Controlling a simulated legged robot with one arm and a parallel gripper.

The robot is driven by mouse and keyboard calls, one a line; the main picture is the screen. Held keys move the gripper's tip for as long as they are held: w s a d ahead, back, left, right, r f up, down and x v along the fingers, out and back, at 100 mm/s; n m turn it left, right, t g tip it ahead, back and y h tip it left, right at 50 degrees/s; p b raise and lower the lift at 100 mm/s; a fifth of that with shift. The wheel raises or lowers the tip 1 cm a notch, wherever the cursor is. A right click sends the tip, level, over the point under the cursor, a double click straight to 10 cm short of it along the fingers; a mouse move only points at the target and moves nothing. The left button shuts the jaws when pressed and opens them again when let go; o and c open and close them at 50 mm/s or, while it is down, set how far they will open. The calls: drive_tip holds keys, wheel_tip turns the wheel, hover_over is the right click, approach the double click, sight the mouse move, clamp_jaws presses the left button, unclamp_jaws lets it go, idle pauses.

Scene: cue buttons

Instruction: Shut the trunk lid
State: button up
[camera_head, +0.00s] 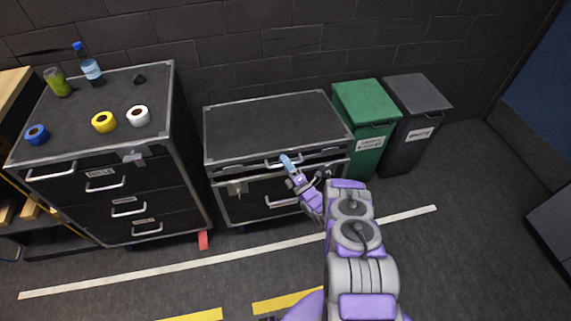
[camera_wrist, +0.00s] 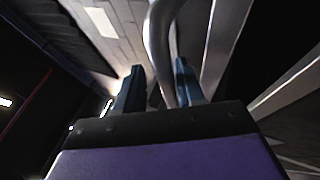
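The black trunk (camera_head: 240,196) with metal edges stands against the wall in the middle of the head view. Its flat black lid (camera_head: 272,118) lies level or almost level over the body; I cannot tell whether it is fully shut. My gripper (camera_head: 288,163) is at the front edge of the trunk, by the lid's metal handle (camera_head: 272,163). In the wrist view, the two blue fingers of my gripper (camera_wrist: 159,86) stand apart. A curved metal bar (camera_wrist: 156,40), seemingly the handle, passes between them, with gaps visible beside it.
A black drawer cabinet (camera_head: 170,190) stands on the left, with tape rolls (camera_head: 104,122) and a bottle (camera_head: 90,69) on top. A green bin (camera_head: 364,100) and a grey bin (camera_head: 415,95) stand close to the trunk's right. The floor (camera_head: 450,260) in front is clear.

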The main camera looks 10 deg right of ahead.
drive_tip(key=shift+w+a+r, duration=0.1)
drive_tip(key=shift+a+r, duration=0.05)
drive_tip(key=shift+r, duration=0.1)
drive_tip(key=s+r+p, duration=0.2)
drive_tip(key=s, duration=0.6)
drive_tip(key=s+r+p, duration=0.2)
drive_tip(key=s, duration=0.6)
drive_tip(key=shift+a+r+p, duration=0.15)
drive_tip(key=shift+r+p, duration=0.1)
drive_tip(key=shift+p, duration=0.1)
drive_tip(key=shift+w, duration=0.1)
idle(0.6)
